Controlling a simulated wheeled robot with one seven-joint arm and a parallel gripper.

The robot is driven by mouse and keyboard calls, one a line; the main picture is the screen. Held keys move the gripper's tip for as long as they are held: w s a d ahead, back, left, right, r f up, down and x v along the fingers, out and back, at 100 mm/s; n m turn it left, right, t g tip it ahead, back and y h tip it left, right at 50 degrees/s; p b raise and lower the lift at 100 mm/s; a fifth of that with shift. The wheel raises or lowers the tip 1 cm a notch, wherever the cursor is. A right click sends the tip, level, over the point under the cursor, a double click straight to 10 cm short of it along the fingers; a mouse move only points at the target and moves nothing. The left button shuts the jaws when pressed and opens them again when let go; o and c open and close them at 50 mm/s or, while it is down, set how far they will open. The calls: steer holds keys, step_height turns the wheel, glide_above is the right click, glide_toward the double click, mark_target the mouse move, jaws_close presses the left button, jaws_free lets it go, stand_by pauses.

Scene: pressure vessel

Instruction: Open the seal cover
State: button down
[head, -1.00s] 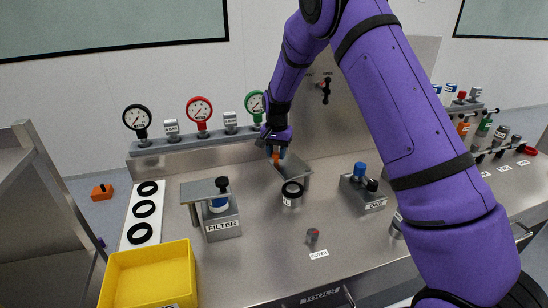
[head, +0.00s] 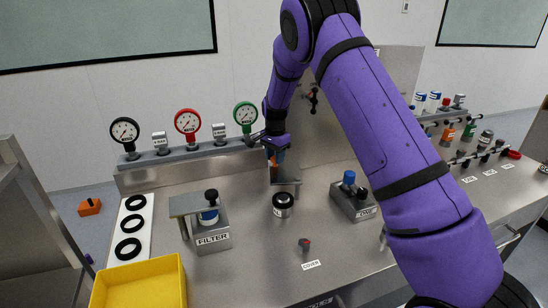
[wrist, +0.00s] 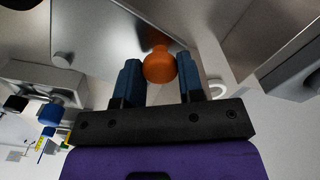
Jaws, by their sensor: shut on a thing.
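My gripper (head: 276,148) is behind the bench's middle, with its blue fingers shut on an orange knob (head: 279,158). The wrist view shows the orange knob (wrist: 159,66) between the two fingertips of my gripper (wrist: 160,75). The knob is on a grey metal plate, seemingly the seal cover (wrist: 115,28), which fills the upper part of the wrist view. In the head view the cover (head: 271,172) looks tilted steeply up behind a small round canister (head: 283,206). The hinge is hidden by my gripper and arm.
A filter block (head: 212,240) stands left of the canister and a switch box (head: 353,200) right of it. Gauges (head: 188,124) line the back ledge. A yellow bin (head: 140,285) is at the front left. A small red-topped knob (head: 305,243) sits by the COVER label.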

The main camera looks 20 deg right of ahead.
steer(key=c, duration=0.7)
jaws_free()
steer(key=shift+c, duration=0.2)
step_height(320, 180, up, 11)
